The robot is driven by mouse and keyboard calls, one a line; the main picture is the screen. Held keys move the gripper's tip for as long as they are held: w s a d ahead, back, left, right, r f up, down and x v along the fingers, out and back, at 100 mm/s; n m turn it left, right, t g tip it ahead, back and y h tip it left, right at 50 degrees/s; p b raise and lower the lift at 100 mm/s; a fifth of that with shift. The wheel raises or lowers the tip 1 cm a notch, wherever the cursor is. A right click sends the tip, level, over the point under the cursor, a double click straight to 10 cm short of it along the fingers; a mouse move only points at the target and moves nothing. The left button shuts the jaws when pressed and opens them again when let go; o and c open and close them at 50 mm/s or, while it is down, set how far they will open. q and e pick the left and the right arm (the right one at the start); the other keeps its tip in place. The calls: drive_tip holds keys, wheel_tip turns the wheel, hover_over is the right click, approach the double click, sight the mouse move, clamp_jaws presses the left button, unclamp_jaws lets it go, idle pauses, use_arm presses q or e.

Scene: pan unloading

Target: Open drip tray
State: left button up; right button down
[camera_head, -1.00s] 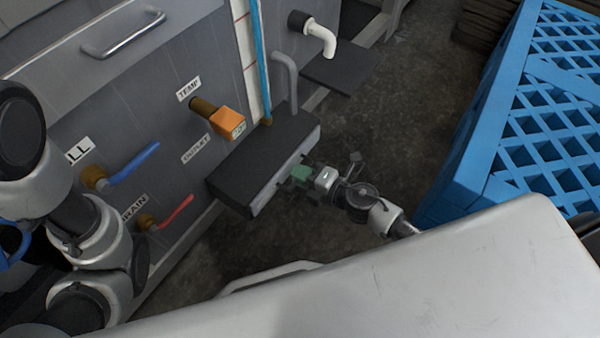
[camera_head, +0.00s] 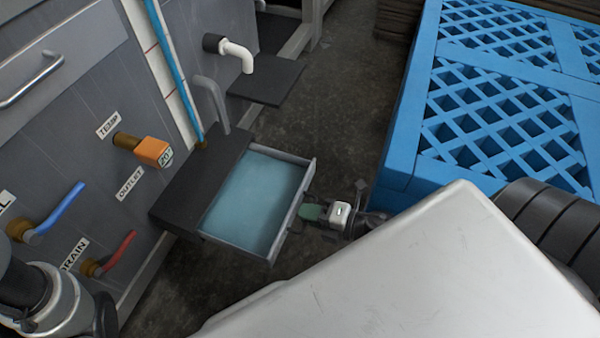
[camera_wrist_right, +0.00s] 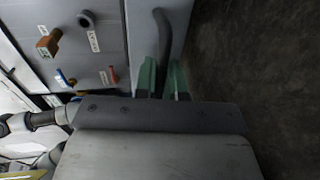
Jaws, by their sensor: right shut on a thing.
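The drip tray (camera_head: 286,230) is a grey drawer with a light blue inside. It is pulled out of a dark housing (camera_head: 190,190) on the front of the grey machine. My right gripper (camera_head: 305,212) is at the tray's outer front wall, with green fingertips, and is shut on the tray's front handle. In the right wrist view the green fingers (camera_wrist_right: 163,80) point toward the machine. My left arm shows at the lower left of the head view, but its gripper is out of view.
A blue lattice crate (camera_head: 400,160) stands to the right. A white pipe (camera_head: 238,55) sits above a dark shelf (camera_head: 268,80) behind the tray. Blue (camera_head: 62,212) and red (camera_head: 118,252) lever valves and an orange TEMP knob (camera_head: 153,152) are on the machine's front.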

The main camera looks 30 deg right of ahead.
drive_tip(key=c, duration=1.2)
unclamp_jaws()
drive_tip(key=shift+c, duration=0.2)
